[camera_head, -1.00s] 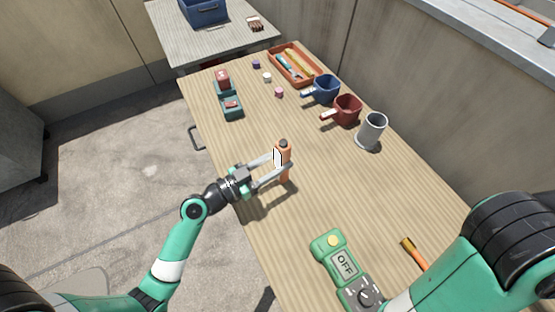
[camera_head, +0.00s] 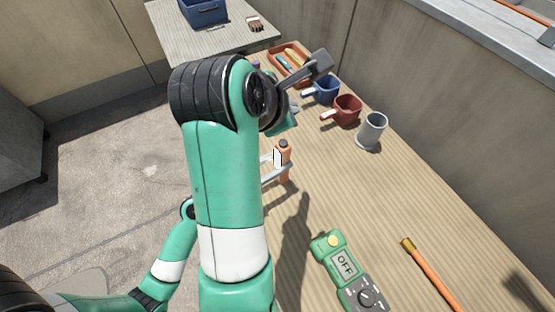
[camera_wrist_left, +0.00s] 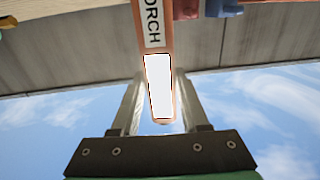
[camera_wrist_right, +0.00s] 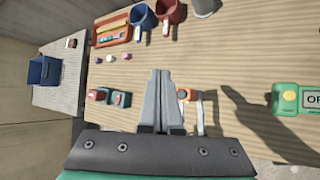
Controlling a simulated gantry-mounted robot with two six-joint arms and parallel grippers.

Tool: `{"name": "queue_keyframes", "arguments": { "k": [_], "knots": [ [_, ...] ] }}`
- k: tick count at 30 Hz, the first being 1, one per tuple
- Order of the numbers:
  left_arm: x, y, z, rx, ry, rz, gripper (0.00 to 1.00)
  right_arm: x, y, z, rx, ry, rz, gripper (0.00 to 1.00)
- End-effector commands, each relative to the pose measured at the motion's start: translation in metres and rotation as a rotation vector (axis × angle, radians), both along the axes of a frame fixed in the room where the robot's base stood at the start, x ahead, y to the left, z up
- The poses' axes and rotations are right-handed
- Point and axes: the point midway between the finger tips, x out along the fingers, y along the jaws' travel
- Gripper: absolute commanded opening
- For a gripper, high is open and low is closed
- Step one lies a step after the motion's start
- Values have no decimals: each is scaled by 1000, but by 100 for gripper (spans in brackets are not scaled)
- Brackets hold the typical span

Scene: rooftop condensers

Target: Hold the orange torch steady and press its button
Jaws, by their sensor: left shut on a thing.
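The orange torch (camera_head: 284,176) stands upright above the wooden table, with a dark cap at its top. My left gripper (camera_head: 280,170) is shut on the torch from the left. The left wrist view shows the torch (camera_wrist_left: 154,18), its printed label and a bright white panel between the fingers. My right gripper (camera_head: 322,60) is shut and empty, at the upper middle of the head view. The right wrist view shows the torch (camera_wrist_right: 185,94) from above, just right of the shut fingertips (camera_wrist_right: 159,73). I cannot clearly make out the torch's button.
A green meter reading OFF (camera_head: 344,263) and an orange-handled tool (camera_head: 436,278) lie nearer. A blue mug (camera_head: 325,88), a red mug (camera_head: 347,109) and a grey mug (camera_head: 372,130) stand along the back. An orange tray (camera_wrist_right: 108,27) lies beyond them. My right arm hides much of the table's left.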

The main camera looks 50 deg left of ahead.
Motion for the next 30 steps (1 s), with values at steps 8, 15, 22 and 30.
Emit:
{"name": "queue_keyframes", "arguments": {
  "k": [8,15,22,30],
  "knots": [
    [-1,0,-6,1,13,0,0,-14,14,1,2,-4,32,0],
    [-1,0,-6,1,13,0,0,-14,14,-21,1,-3,30,0],
    [-1,0,-6,1,13,0,0,-14,13,-58,1,-3,30,0],
    [-1,0,-6,1,13,0,0,-13,14,-84,3,-4,30,0]
  ]
}}
